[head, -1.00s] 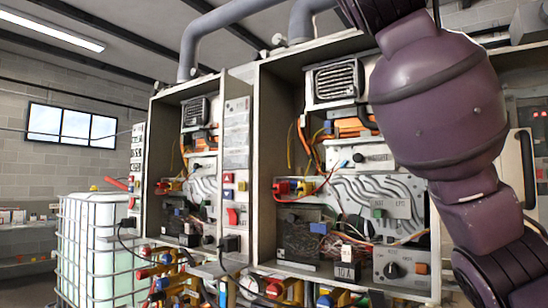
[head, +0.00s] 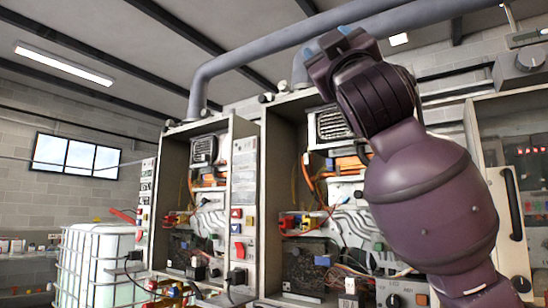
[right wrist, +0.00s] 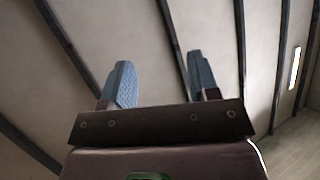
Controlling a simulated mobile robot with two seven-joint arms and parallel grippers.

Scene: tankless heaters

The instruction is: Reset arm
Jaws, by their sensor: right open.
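My right arm rises from the lower right of the head view, in front of the open heater cabinets. My right gripper (head: 336,42) is at its top, raised near the pipes, with its blue fingertips partly showing. In the right wrist view the right gripper (right wrist: 158,85) has its two blue fingers apart with nothing between them. Behind them is only ceiling with dark beams. My left gripper is not in view.
Two open cabinets, the left one (head: 245,205) and the middle one (head: 270,160), hold wiring and switches. A grey pipe (head: 230,68) runs above. A caged white tank (head: 95,265) stands at left. A door with a black handle (head: 511,203) is at right.

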